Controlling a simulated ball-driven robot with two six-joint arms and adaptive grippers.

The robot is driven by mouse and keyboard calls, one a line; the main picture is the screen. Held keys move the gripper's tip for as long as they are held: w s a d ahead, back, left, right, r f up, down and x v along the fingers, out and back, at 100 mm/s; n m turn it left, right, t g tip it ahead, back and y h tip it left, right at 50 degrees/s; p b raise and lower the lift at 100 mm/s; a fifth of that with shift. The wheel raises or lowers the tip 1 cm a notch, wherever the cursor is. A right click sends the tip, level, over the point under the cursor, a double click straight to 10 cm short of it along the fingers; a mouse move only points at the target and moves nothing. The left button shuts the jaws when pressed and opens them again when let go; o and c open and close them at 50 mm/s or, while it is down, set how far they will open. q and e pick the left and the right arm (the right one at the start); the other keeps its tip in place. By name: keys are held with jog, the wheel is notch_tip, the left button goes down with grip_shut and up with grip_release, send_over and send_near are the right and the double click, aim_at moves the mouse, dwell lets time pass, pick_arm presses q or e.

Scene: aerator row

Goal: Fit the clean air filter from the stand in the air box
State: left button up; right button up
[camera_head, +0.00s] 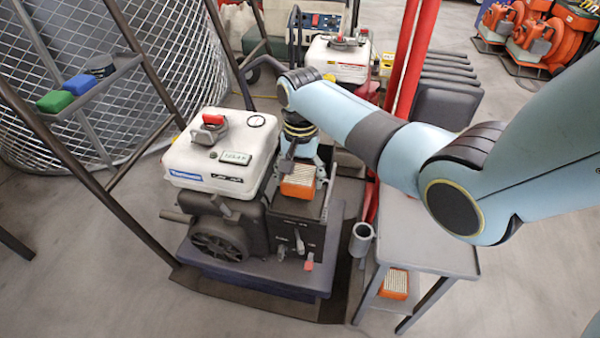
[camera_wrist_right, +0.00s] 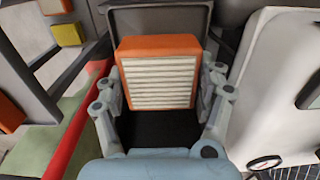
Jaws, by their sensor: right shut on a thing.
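The air filter (camera_head: 298,181), an orange block with a white pleated face, is between the fingers of my right gripper (camera_head: 300,160). In the right wrist view the filter (camera_wrist_right: 160,82) has a grey finger of the gripper (camera_wrist_right: 162,90) on each side. The air box (camera_head: 300,209) is the dark box on the engine's right side, and the filter is at its opening. In the right wrist view the dark inside of the air box (camera_wrist_right: 150,131) shows below the filter. I cannot tell how deep the filter sits. My left gripper is not in view.
The engine has a white tank (camera_head: 222,155) left of the air box. A grey stand (camera_head: 430,252) is at the right, with another orange filter (camera_head: 395,284) low beneath its top. A metal cup (camera_head: 361,238) is beside it. A wire-mesh drum (camera_head: 90,100) fills the left.

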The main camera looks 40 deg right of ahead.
dwell(0.3)
dwell(0.4)
jog(key=shift+p, duration=0.35)
jog(key=shift+f, duration=0.25)
jog(key=shift+f+b, duration=0.55)
jog(key=shift+f, duration=0.3)
jog(key=shift+p, duration=0.3)
dwell(0.3)
jog(key=shift+f, duration=0.2)
dwell(0.5)
jog(key=shift+f+b, duration=0.45)
jog(key=shift+f, duration=0.25)
